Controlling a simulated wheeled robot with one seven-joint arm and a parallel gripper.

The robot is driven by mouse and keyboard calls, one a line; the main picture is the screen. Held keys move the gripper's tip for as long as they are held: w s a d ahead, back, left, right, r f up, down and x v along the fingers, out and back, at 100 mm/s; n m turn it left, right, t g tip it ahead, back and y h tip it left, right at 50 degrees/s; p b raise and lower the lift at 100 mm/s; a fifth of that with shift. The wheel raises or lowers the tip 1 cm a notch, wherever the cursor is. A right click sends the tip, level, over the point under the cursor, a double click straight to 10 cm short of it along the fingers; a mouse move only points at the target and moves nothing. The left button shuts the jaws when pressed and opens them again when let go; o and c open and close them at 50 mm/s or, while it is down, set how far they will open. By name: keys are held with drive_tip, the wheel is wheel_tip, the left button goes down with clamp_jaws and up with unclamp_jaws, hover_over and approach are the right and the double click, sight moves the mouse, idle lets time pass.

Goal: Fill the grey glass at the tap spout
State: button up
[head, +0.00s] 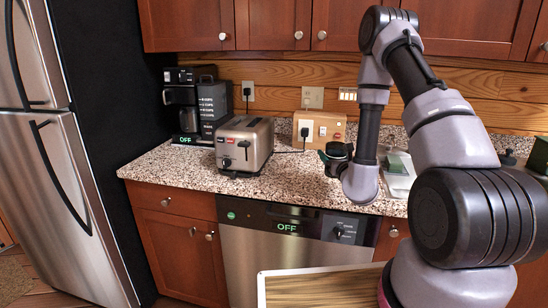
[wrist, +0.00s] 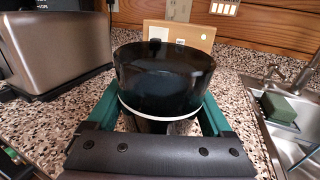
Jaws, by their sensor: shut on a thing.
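My gripper (wrist: 160,118) is shut on a round, dark, nearly black vessel (wrist: 165,75) with a pale ring around its lower part, which I take for the grey glass. Its green fingers lie on either side of the vessel, which looks upright. In the head view the glass (head: 337,150) shows small and dark over the counter, right of the toaster, partly hidden by my arm. A metal tap (wrist: 304,72) stands at the sink (wrist: 294,148), at the right of the wrist view; the glass is apart from it. My arm hides the tap in the head view.
A toaster (head: 243,145) and a coffee maker (head: 182,105) stand left on the speckled counter (head: 165,175). A wooden box (head: 319,129) with a plug stands at the wall. A green block (wrist: 278,107) sits at the sink. A pale-rimmed wooden surface (head: 325,288) is in front.

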drive_tip(key=w+a+r+n+g+y, duration=0.1)
drive_tip(key=w+a+r+n+y, duration=0.1)
drive_tip(key=a, duration=0.4)
drive_tip(key=w+a+r+n+g+y, duration=0.1)
drive_tip(key=w+a+r+n+y, duration=0.1)
drive_tip(key=w+a+y, duration=0.3)
drive_tip(key=shift+w+a+n, duration=0.4)
drive_tip(key=shift+a, duration=0.1)
drive_tip(key=shift+f, duration=4.8)
drive_tip(key=shift+f, duration=0.2)
drive_tip(key=o, duration=1.3)
